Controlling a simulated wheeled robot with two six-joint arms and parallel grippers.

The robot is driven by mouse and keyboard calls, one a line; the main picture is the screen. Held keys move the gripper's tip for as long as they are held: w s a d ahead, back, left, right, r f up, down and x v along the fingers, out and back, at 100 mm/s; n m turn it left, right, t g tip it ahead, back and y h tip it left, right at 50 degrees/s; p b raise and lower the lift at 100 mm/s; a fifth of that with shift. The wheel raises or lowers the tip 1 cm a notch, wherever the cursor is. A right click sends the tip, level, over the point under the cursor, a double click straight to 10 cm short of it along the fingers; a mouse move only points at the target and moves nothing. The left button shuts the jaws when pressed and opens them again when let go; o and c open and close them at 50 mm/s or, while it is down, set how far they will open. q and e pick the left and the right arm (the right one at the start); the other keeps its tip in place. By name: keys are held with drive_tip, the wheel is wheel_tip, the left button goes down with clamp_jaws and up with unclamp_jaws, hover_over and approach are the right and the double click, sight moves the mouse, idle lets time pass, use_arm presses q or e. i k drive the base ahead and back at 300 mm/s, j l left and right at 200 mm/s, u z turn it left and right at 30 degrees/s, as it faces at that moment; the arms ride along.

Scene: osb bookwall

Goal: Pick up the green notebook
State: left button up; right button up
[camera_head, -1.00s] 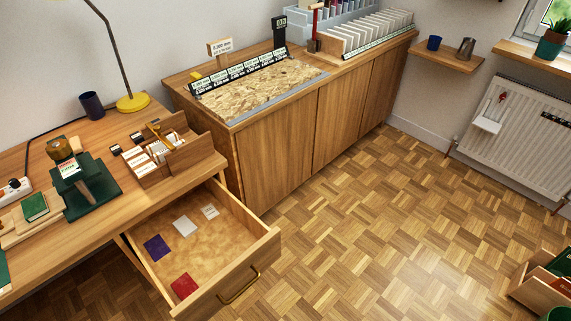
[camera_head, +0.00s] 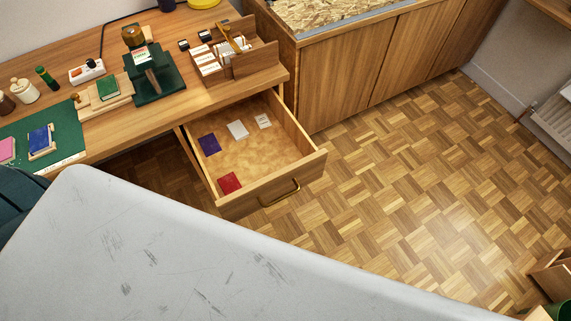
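A small green notebook (camera_head: 108,88) lies on a light wooden block (camera_head: 104,103) on the desk, at the upper left of the head view. It sits left of a dark green stand or press (camera_head: 153,82). Neither of my grippers is in view, so I cannot see whether they are open or shut.
The desk drawer (camera_head: 298,164) is pulled open, with a purple, a red and two white flat items inside. A green mat (camera_head: 66,129) with a blue item lies left. A pale grey scuffed surface hides the lower left; I cannot tell what it is. Parquet floor (camera_head: 430,160) is clear.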

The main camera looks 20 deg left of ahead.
sight(108, 87)
drive_tip(key=u, duration=1.9)
drive_tip(key=l, duration=0.1)
